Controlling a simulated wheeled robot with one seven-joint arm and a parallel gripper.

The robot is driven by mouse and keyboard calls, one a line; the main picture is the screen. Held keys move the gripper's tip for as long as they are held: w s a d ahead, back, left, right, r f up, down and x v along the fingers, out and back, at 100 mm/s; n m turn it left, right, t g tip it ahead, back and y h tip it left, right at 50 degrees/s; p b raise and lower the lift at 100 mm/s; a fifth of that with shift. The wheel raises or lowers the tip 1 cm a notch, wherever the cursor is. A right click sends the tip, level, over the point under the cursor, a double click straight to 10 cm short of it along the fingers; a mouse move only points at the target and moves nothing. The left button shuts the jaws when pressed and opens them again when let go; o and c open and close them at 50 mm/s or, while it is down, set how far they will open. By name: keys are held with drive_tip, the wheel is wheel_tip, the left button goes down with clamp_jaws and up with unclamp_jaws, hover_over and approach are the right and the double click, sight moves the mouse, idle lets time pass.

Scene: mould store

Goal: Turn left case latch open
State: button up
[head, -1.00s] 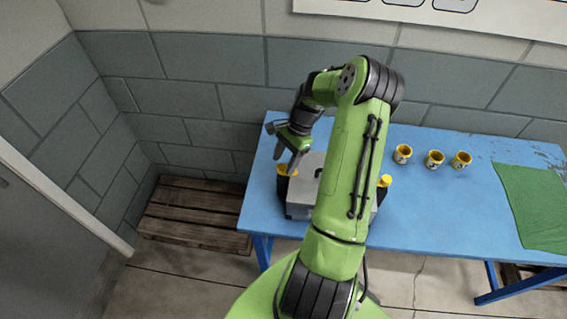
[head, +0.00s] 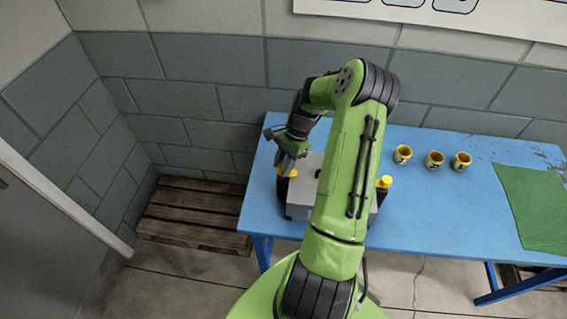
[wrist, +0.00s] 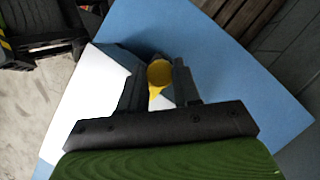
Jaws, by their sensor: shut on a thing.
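A grey case (head: 300,205) stands on the blue table, partly hidden behind my arm. Its left latch is a yellow knob (head: 287,171) on a dark mount at the case's left side. My gripper (head: 287,170) is at this latch, pointing down. In the wrist view the yellow left latch (wrist: 159,74) sits between the two dark fingers of my gripper (wrist: 162,85), which are shut on it. The case shows there as a bright white face (wrist: 85,105). A second yellow latch (head: 385,181) shows at the case's right side.
Several yellow cups, one of them here (head: 434,159), stand in a row on the blue table (head: 430,215). A green cloth (head: 535,208) lies at the right end. A wooden pallet (head: 195,213) lies on the floor to the left.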

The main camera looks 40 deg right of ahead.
drive_tip(key=n+g, duration=0.1)
drive_tip(key=n, duration=0.3)
drive_tip(key=shift+w, duration=0.2)
drive_tip(key=n+g, duration=0.2)
drive_tip(key=n, duration=0.2)
drive_tip(key=shift+w+h, duration=0.1)
drive_tip(key=shift+h, duration=0.3)
drive_tip(key=n+g+h, duration=0.1)
drive_tip(key=n, duration=0.4)
drive_tip(key=shift+a, duration=0.15)
drive_tip(key=shift+a+n+g+h+b, duration=0.15)
drive_tip(key=shift+n+h, duration=0.35)
drive_tip(key=shift+n, duration=0.65)
drive_tip(key=shift+d+n+g+h+b, duration=0.2)
drive_tip(key=shift+n+h, duration=0.3)
drive_tip(key=shift+n, duration=0.65)
drive_tip(key=o, duration=1)
drive_tip(key=shift+o, duration=0.2)
